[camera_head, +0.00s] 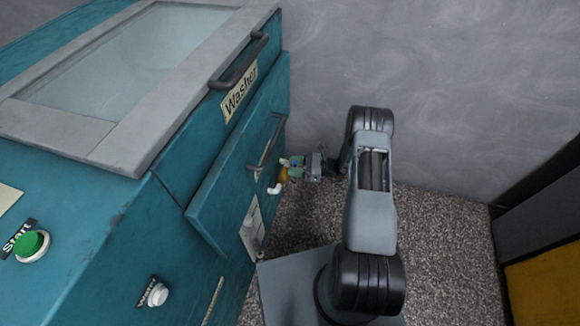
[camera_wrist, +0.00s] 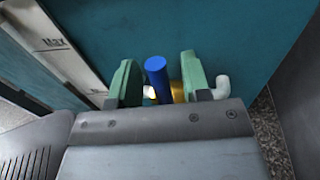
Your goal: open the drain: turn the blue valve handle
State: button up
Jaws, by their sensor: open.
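The blue valve handle (camera_wrist: 157,75) shows in the wrist view as an upright blue rod between the two green fingers of my gripper (camera_wrist: 157,84). The gripper is open, with a finger on each side of the handle. I cannot tell whether either finger touches it. Behind the handle is the brass valve body (camera_wrist: 177,92), partly hidden by the right finger, with a white spout (camera_wrist: 222,86) to its right. In the head view my gripper (camera_head: 292,166) is at the brass valve (camera_head: 282,176) low on the washer's side, and the white spout (camera_head: 274,189) points down-left.
The teal washer (camera_head: 110,220) fills the left, with a grey lid handle (camera_head: 240,62) and a lower handle (camera_head: 268,145) near my gripper. Start (camera_head: 30,244) and white (camera_head: 157,294) buttons are on its front. A grey wall (camera_head: 440,90) stands behind; a dark cabinet with yellow (camera_head: 550,285) is right.

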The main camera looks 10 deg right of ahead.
jog(key=shift+x, duration=0.9)
grip_shut()
